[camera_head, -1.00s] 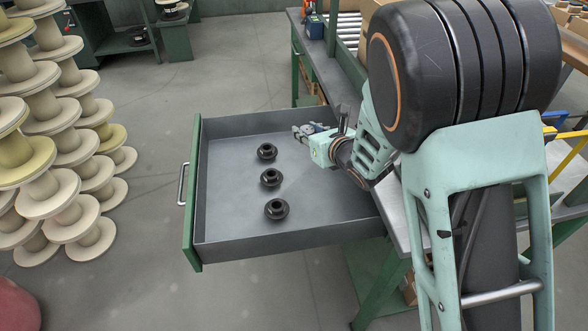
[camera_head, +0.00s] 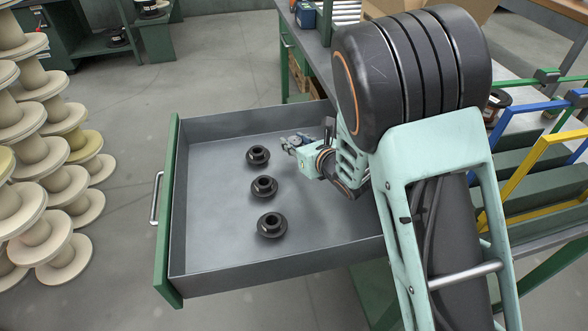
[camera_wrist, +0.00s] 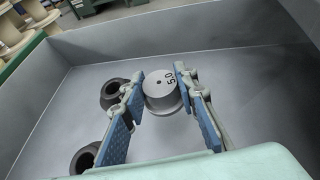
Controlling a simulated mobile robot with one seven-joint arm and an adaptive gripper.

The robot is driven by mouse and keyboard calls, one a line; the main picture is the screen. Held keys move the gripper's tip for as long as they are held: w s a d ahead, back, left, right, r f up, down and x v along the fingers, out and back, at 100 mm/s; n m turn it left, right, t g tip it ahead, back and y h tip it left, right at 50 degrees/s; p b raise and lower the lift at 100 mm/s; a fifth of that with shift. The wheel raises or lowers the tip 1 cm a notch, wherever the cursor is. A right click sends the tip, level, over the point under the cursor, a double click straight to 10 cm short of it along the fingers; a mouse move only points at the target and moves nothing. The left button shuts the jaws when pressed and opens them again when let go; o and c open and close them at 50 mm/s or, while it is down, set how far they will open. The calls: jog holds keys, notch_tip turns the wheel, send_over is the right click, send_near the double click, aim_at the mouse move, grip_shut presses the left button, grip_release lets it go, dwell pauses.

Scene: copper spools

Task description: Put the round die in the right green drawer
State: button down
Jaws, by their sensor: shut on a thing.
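The round die (camera_wrist: 163,92) is a grey metal cylinder marked "50". It sits between the two blue-padded fingers of my gripper (camera_wrist: 160,78), which is shut on it. In the head view my gripper (camera_head: 288,144) is over the far right part of the open green drawer (camera_head: 232,275), and the die cannot be clearly made out there. The drawer has a green front with a metal handle and a grey inside. I cannot tell whether the die touches the drawer floor.
Three black round flanged pieces (camera_head: 264,187) stand in a row in the drawer, left of my gripper; two show in the wrist view (camera_wrist: 116,93). The drawer floor is otherwise clear. Pale spools (camera_head: 62,185) stack at left. Yellow and blue frames (camera_head: 535,165) stand at right.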

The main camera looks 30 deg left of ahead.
aim_at(295, 165)
jog(key=shift+f+b, duration=0.55)
jog(key=shift+f, duration=2.35)
jog(key=shift+f, duration=0.15)
jog(key=c, duration=1.5)
grip_release()
jog(key=shift+s+d+r, duration=0.15)
jog(key=shift+d+r, duration=0.05)
jog(key=shift+r, duration=0.05)
jog(key=p+v, duration=0.1)
jog(key=v, duration=1)
jog(key=shift+s+d, duration=0.2)
